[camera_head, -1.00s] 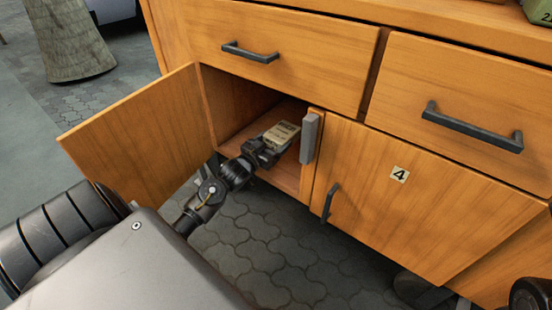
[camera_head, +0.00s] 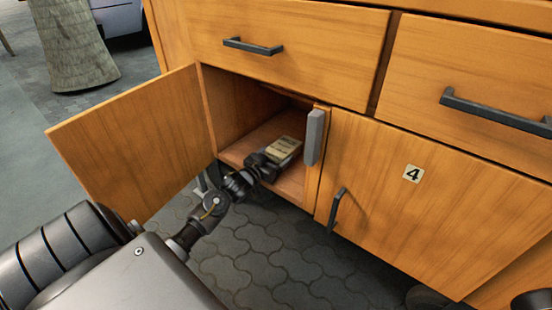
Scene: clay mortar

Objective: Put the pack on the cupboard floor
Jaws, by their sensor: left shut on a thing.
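The pack (camera_head: 284,149) is a small tan box with dark print on its top. My left gripper (camera_head: 268,160) is shut on its near end. The pack is inside the mouth of the open cupboard, low over the cupboard floor (camera_head: 291,183). I cannot tell whether its underside touches the floor. The cupboard's left door (camera_head: 135,145) stands wide open to the left. The inside of the cupboard behind the pack is partly in shadow. My right gripper is out of view.
A grey block (camera_head: 315,137) is fixed on the post at the right of the opening. The closed door (camera_head: 430,215) marked 4 is to its right. Drawers with dark handles (camera_head: 252,47) are above. Patterned paving lies in front. A tree trunk (camera_head: 75,45) stands at the back left.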

